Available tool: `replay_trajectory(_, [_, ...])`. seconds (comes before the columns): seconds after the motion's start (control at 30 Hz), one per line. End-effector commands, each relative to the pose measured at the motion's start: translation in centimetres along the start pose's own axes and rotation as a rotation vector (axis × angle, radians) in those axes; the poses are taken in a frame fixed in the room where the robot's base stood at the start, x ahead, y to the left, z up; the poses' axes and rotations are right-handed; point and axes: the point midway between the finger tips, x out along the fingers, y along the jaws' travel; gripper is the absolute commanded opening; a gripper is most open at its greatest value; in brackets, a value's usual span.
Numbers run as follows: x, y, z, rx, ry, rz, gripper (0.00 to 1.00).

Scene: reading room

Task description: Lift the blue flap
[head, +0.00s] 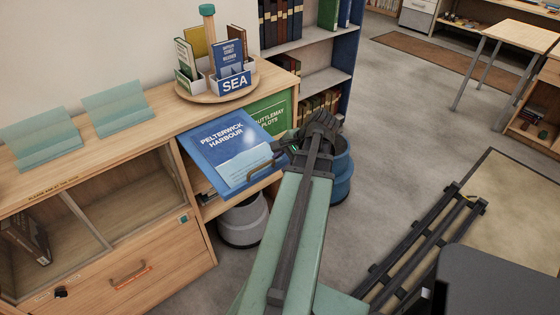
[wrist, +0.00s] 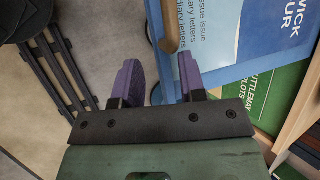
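The blue flap (head: 225,143), lettered PELTERWICK HARBOUR, lies sloping on the wooden cabinet in the head view. A pale label covers its lower part, and a wooden handle (head: 262,167) runs along its front edge. My gripper (head: 280,153) is at the flap's right front corner, close to the handle. In the wrist view my gripper (wrist: 158,62) has its two purple fingers apart with nothing clamped. The handle (wrist: 169,25) shows just ahead, roughly in line with the gap, and the blue flap (wrist: 235,50) is right of it. Contact cannot be told.
A green SHUTTLEMAY PLOTS panel (head: 270,114) adjoins the flap. A round SEA book stand (head: 217,94) is on the cabinet top behind. A grey bin (head: 243,222) and a blue bin (head: 342,170) stand below. A dark rail (head: 420,245) crosses the floor at right.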

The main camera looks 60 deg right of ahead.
Motion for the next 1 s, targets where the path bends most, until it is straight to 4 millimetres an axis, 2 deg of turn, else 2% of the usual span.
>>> replay_trajectory(0.03, [-0.8, -0.3, 0.1, 0.001, 0.0, 0.001, 0.36])
replay_trajectory(0.43, [-4.2, -1.4, 0.0, 0.001, 0.0, 0.001, 0.36])
replay_trajectory(0.8, [-4.2, -1.3, -0.1, 0.0, 0.0, 0.0, 0.36])
replay_trajectory(0.87, [-4.2, -1.3, -0.1, 0.0, 0.0, 0.001, 0.3])
replay_trajectory(1.0, [-4.4, -2.1, 0.5, -0.012, 0.001, 0.014, 0.08])
